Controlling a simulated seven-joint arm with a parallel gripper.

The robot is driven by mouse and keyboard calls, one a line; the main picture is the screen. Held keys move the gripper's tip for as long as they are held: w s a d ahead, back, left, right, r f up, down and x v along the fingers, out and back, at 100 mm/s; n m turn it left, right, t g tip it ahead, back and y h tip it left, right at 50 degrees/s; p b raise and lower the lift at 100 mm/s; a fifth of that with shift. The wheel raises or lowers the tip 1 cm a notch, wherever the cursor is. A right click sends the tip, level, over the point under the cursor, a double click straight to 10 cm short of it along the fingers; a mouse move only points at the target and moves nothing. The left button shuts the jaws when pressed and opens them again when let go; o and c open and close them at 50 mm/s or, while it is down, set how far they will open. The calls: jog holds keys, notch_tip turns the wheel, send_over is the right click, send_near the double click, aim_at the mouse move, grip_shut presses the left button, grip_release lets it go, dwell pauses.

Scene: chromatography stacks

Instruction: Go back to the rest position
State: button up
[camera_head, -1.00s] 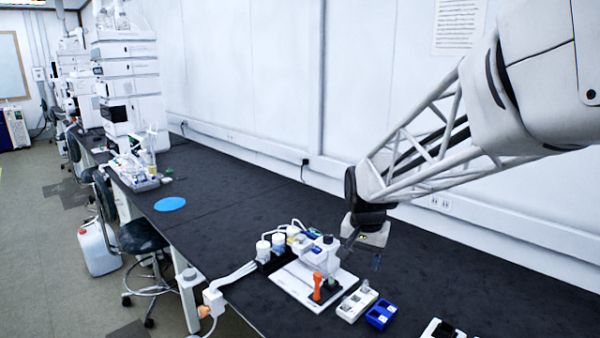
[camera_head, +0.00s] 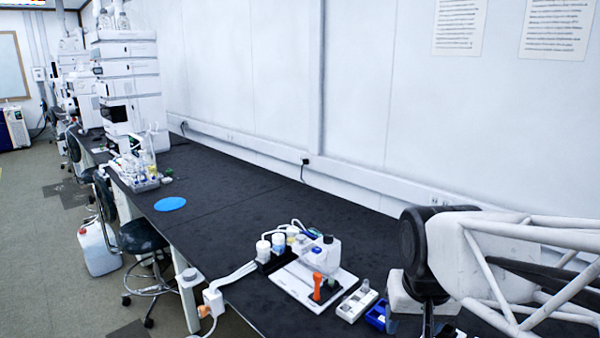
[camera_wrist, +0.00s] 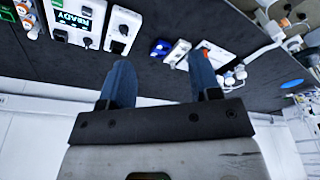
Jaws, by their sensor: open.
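My gripper (camera_wrist: 160,82) shows in the wrist view with its two blue fingers spread wide apart. It is open, with nothing between the fingers. In the head view my arm's wrist is at the lower right, over the bench, and one finger (camera_head: 428,322) shows at the bottom edge of the picture. The gripper is apart from the white board with equipment (camera_head: 290,283), which lies to its left. A blue block (camera_head: 376,317) is just left of my wrist and partly hidden by it.
The black bench (camera_head: 235,215) is largely clear behind the white board. A white block (camera_head: 357,302) and an orange tool (camera_head: 317,286) are near its front edge. A blue disc (camera_head: 170,204) lies farther back.

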jog(key=shift+n, duration=0.5)
jog(key=s, duration=0.3)
jog(key=s+f, duration=0.1)
jog(key=s, duration=0.1)
jog(key=shift+s+d, duration=0.3)
jog(key=shift+s, duration=0.05)
